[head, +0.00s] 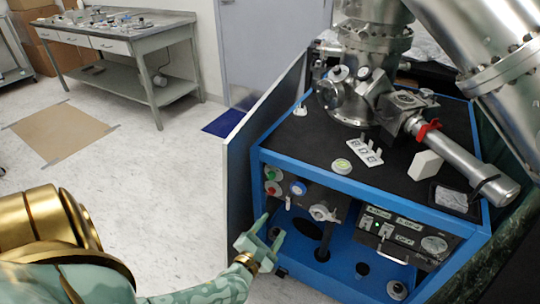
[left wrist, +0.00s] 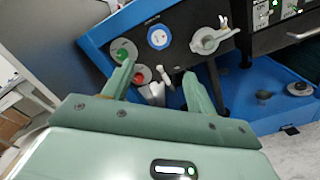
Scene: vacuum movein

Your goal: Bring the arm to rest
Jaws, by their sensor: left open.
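My left arm comes in from the lower left of the head view, gold and pale green. My left gripper (head: 262,243) is open and empty, close to the left front of a blue-framed vacuum cart (head: 345,187). In the left wrist view the open fingers (left wrist: 158,88) point at the cart's front panel, with a white knob or valve part showing between them. I cannot tell whether a finger touches anything. The panel carries a green knob (left wrist: 123,50), a red knob (left wrist: 142,75) and a round blue-rimmed gauge (left wrist: 160,37). My right gripper is not in view.
Steel vacuum pipes and a chamber (head: 365,75) stand on the cart's black top. An open side panel (head: 245,165) stands at the cart's left. A steel workbench (head: 130,45) is at the back left. The pale floor (head: 150,165) between is clear.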

